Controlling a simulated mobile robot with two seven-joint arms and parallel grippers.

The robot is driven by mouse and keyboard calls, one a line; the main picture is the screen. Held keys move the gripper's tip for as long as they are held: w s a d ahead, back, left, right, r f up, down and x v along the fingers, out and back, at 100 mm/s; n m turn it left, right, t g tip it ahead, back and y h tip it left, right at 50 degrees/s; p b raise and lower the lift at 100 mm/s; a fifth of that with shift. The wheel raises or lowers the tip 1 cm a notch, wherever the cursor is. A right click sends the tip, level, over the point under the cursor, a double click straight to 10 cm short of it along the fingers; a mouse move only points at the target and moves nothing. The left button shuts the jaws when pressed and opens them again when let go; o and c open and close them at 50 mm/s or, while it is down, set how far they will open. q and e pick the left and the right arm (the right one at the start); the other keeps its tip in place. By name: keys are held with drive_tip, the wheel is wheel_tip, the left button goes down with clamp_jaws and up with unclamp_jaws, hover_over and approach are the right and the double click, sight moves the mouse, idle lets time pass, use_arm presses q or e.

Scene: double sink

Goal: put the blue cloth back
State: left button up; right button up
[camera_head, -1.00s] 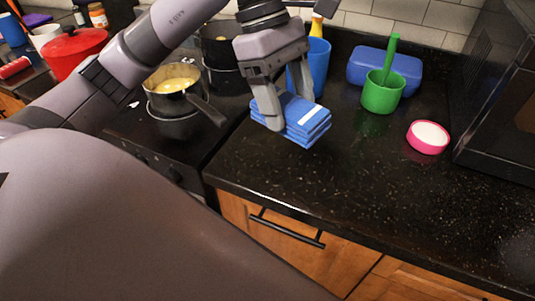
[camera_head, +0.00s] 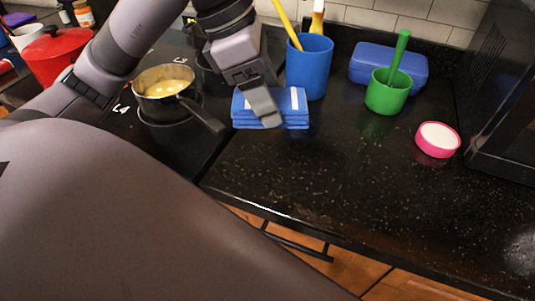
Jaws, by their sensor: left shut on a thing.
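The blue cloth (camera_head: 292,108) is a folded stack with a white stripe. It is at the left part of the black counter, just in front of the blue cup and beside the stove. My left gripper (camera_head: 265,108) reaches over the cloth from above and is shut on it. One finger shows across the cloth's front; the other is hidden. I cannot tell whether the cloth touches the counter. My right gripper is not in view.
A blue cup (camera_head: 309,68) with a yellow utensil stands right behind the cloth. A green cup (camera_head: 387,93), a blue box (camera_head: 374,66) and a pink-rimmed round container (camera_head: 438,140) are to the right. A pot (camera_head: 164,92) sits on the stove. The front counter is clear.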

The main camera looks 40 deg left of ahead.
use_arm(q)
wheel_tip(320, 180, down, 15)
drive_tip(key=shift+r+b, duration=0.1)
drive_tip(key=shift+b, duration=0.4)
drive_tip(key=o, duration=0.9)
drive_tip(key=shift+o, duration=0.2)
